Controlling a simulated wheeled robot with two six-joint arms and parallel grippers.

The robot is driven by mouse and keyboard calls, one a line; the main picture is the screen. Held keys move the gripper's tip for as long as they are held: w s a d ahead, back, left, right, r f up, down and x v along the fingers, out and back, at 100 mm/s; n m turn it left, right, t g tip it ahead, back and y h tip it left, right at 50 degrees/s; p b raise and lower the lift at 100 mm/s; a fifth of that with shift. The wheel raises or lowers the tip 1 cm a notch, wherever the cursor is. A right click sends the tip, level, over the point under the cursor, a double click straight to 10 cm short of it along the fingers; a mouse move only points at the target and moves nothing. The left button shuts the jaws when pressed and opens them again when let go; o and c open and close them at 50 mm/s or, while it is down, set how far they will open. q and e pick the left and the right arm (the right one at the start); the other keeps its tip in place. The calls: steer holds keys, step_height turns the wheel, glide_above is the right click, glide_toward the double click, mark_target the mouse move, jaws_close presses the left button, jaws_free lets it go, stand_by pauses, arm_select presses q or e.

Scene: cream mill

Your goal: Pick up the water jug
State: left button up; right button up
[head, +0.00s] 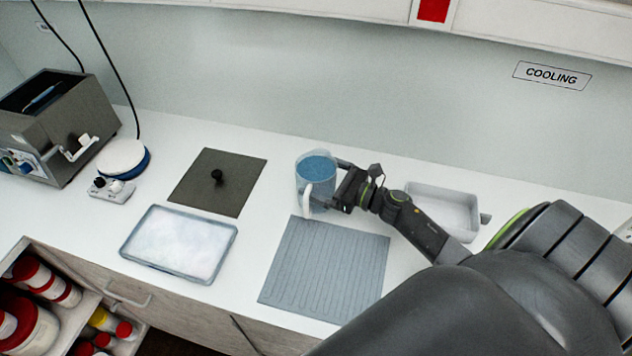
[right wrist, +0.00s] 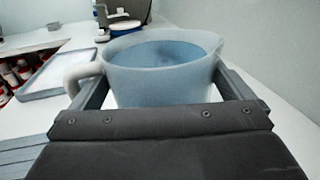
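The water jug (head: 302,180) is a clear, bluish pitcher with a white handle and blue water inside. It stands upright on the white counter behind the grey ribbed mat. My right gripper (head: 335,186) reaches it from the right, with one finger on the far side and one on the near side. In the right wrist view the jug (right wrist: 155,85) fills the space between the spread fingers (right wrist: 165,82), its handle at the left finger. I see no clear grip on the jug. My left gripper is not in view.
The grey ribbed mat (head: 325,268) lies in front of the jug. A white tray (head: 440,208) stands right, behind my arm. A wall rises behind.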

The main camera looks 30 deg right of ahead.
steer(key=c, duration=1.5)
steer(key=shift+w+r, duration=0.1)
steer(key=shift+r, duration=0.05)
